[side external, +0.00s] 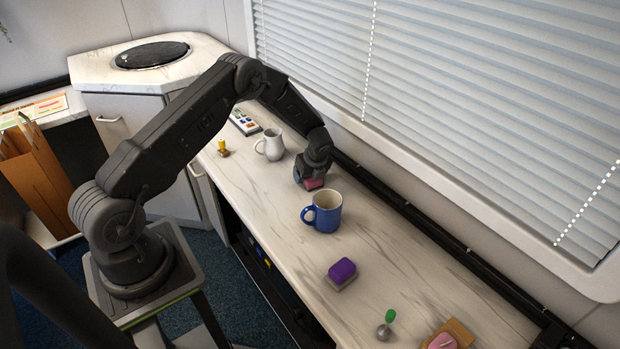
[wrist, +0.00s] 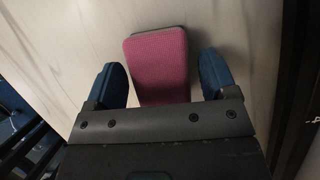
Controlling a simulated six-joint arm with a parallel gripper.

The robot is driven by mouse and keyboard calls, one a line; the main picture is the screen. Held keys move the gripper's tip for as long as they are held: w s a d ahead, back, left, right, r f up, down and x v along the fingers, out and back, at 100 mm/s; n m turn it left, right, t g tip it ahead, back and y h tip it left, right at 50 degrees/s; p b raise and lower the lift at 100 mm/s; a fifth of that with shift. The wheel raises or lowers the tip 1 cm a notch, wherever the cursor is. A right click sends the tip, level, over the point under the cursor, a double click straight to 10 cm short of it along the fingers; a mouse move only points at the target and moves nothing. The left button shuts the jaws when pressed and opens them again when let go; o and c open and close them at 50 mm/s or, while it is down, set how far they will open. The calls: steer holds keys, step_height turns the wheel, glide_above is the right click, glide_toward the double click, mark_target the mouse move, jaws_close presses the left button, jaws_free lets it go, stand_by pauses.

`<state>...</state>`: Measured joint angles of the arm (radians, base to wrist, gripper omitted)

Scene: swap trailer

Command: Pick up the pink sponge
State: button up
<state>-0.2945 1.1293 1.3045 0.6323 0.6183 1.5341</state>
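The pink sponge (wrist: 157,62) lies on the pale marbled counter (wrist: 60,40) in the wrist view, with a dark layer at its far edge. It also shows as a small pink patch under my gripper in the side view (side external: 313,184). My gripper (wrist: 162,80) is open, with one blue-padded finger on each side of the sponge. A gap shows between the sponge and each finger. The near end of the sponge is hidden behind the gripper body. I cannot tell how high the fingers are above the counter.
A blue mug (side external: 322,215) stands just in front of my gripper. A purple sponge (side external: 342,272) lies nearer. The window wall (side external: 460,195) bounds the counter on the right.

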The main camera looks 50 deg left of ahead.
steer(key=c, duration=0.8)
steer(key=shift+r, duration=0.15)
